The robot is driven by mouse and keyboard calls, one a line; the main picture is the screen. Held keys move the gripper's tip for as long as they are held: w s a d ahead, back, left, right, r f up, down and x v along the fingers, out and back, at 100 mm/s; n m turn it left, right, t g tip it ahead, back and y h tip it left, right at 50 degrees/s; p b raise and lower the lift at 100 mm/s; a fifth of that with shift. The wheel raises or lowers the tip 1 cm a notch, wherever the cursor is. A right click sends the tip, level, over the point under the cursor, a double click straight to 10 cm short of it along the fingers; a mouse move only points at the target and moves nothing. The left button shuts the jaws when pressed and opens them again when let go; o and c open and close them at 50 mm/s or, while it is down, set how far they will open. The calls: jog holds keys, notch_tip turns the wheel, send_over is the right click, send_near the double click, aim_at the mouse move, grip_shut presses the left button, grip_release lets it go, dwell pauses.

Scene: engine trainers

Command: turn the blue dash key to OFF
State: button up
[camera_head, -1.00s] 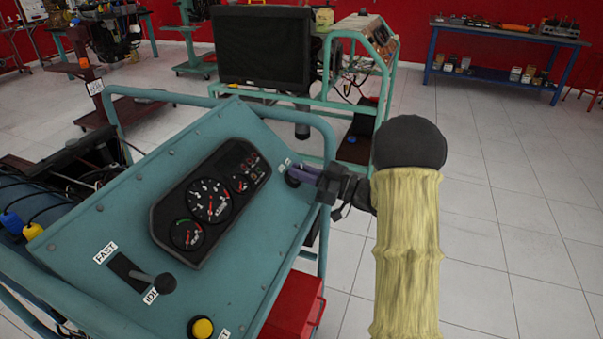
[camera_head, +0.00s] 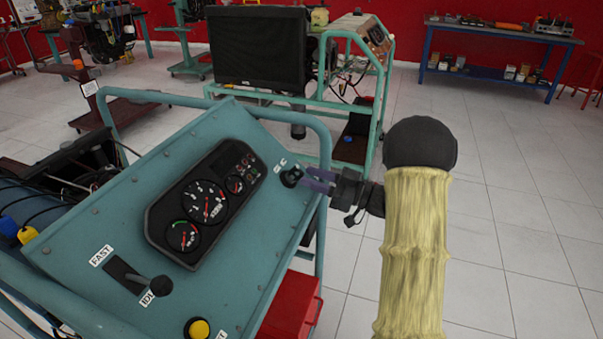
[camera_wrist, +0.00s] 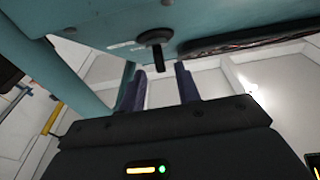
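The dash key (camera_head: 291,177) is a small dark knob on a round switch near the right edge of the teal dash panel (camera_head: 262,229). Its blue colour does not show. In the wrist view the key (camera_wrist: 157,58) hangs from its round collar, pointing down the picture between my finger lines. My gripper (camera_head: 312,181) is just right of the key with two purple fingers spread. In the wrist view my gripper (camera_wrist: 155,72) is open and empty, and the fingers look clear of the key. White lettering (camera_head: 280,164) by the switch is too small to read.
The gauge cluster (camera_head: 200,205) lies left of the key. A teal tube rail (camera_head: 322,150) runs around the panel's top right corner, close to my gripper. A lever (camera_head: 158,286) and yellow button (camera_head: 199,328) sit lower. Open floor lies to the right.

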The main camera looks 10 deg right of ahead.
jog(key=v, duration=1.3)
jog(key=w+a+m+t+h, duration=0.35)
jog(key=w+m+h, duration=0.25)
jog(key=w+h, duration=0.5)
jog(key=s+a+f+m+g+h, duration=0.2)
jog(key=s+a+g, duration=0.2)
jog(key=s, duration=0.5)
jog(key=s+a+f+m+g+h, duration=0.2)
jog(key=s+a+f+g, duration=0.15)
jog(key=s, duration=0.45)
jog(key=s+a+f+m+g+h, duration=0.2)
jog(key=s+a+g, duration=0.15)
jog(key=s, duration=0.55)
notch_tip(320, 180, up, 26)
jog(key=p, duration=2.5)
jog(key=shift+s+f+g+p, duration=0.25)
jog(key=shift+s+g+p, duration=0.1)
jog(key=shift+s, duration=0.1)
